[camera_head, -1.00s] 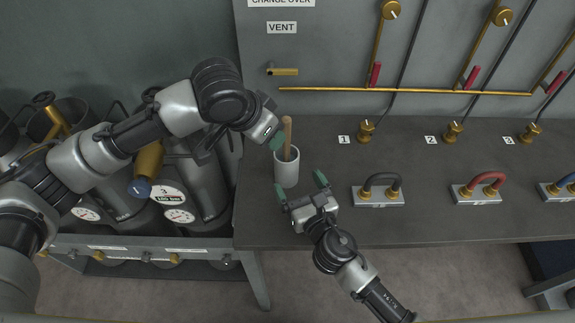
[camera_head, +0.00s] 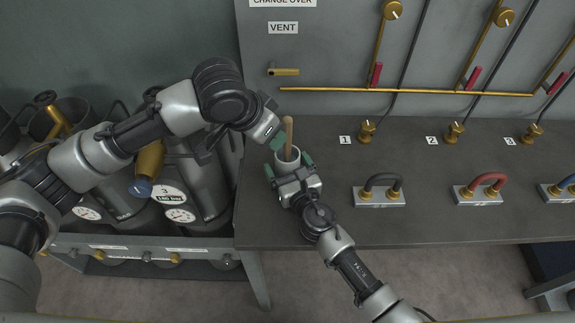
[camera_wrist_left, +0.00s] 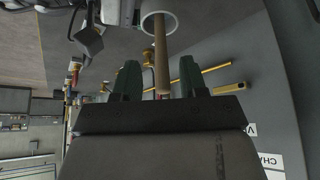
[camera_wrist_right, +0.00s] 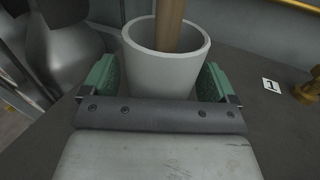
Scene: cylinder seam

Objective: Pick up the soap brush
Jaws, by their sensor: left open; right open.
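The soap brush shows only as a wooden handle (camera_head: 288,136) standing up out of a light grey cup (camera_head: 287,164) on the dark bench; its lower end is hidden in the cup. The handle also shows in the left wrist view (camera_wrist_left: 161,55), between and beyond the open fingers. My left gripper (camera_head: 277,140) is open close beside the handle's upper part. My right gripper (camera_head: 287,165) is open, with its green fingers on either side of the cup. In the right wrist view the cup (camera_wrist_right: 165,68) stands between the fingers, with a small gap visible at the right.
The dark bench (camera_head: 330,220) is clear right of the cup up to a black-handled block (camera_head: 380,192), with red (camera_head: 478,190) and blue ones beyond. Gas cylinders (camera_head: 200,180) stand left of the bench. A panel with brass pipes (camera_head: 400,90) rises behind.

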